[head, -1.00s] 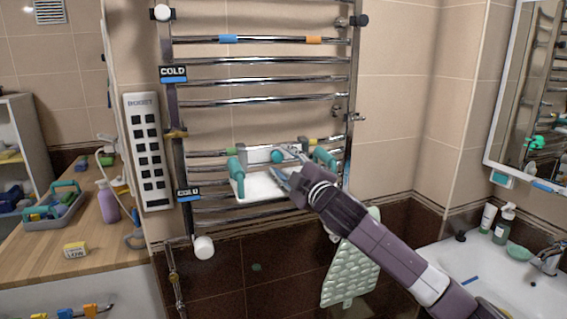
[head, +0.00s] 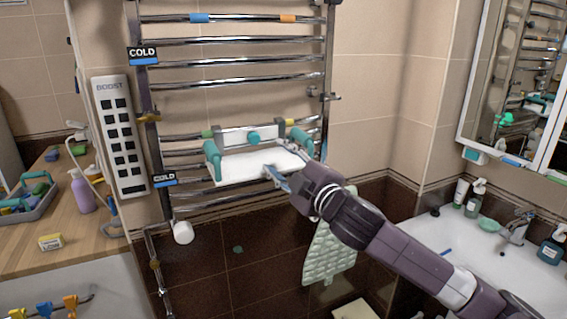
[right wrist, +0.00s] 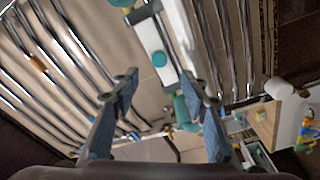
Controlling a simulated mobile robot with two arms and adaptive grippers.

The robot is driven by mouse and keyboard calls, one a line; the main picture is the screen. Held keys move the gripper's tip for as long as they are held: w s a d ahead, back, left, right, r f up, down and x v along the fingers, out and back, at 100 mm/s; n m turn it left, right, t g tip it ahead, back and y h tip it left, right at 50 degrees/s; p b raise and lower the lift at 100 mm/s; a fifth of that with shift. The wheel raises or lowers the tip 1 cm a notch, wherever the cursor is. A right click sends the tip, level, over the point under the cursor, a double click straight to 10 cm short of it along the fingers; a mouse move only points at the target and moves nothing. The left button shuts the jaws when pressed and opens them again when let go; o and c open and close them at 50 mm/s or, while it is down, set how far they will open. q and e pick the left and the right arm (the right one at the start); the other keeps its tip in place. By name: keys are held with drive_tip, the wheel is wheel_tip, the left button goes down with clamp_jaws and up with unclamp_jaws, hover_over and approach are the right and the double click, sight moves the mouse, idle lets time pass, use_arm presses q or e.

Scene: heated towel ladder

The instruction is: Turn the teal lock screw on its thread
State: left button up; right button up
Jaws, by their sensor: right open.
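The teal lock screw (head: 253,136) is a round knob in the middle of a white bar on the shelf fixed to the towel ladder. In the right wrist view the lock screw (right wrist: 159,59) shows between and beyond the fingers. My right gripper (head: 274,173) is open and empty, below and to the right of the screw, in front of the white tray (head: 238,168). In the wrist view the two blue fingers of my right gripper (right wrist: 159,80) stand wide apart, not touching the screw. My left gripper is not in view.
Teal clamps (head: 212,160) stand at both ends of the tray. Chrome rungs (head: 235,85) run above and below. A boost panel (head: 120,137) hangs at the left. A pale green mat (head: 330,252) hangs below my right arm. A sink (head: 470,250) is at the right.

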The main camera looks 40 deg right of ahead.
drive_tip(key=shift+s+a, duration=0.1)
drive_tip(key=shift+s, duration=0.9)
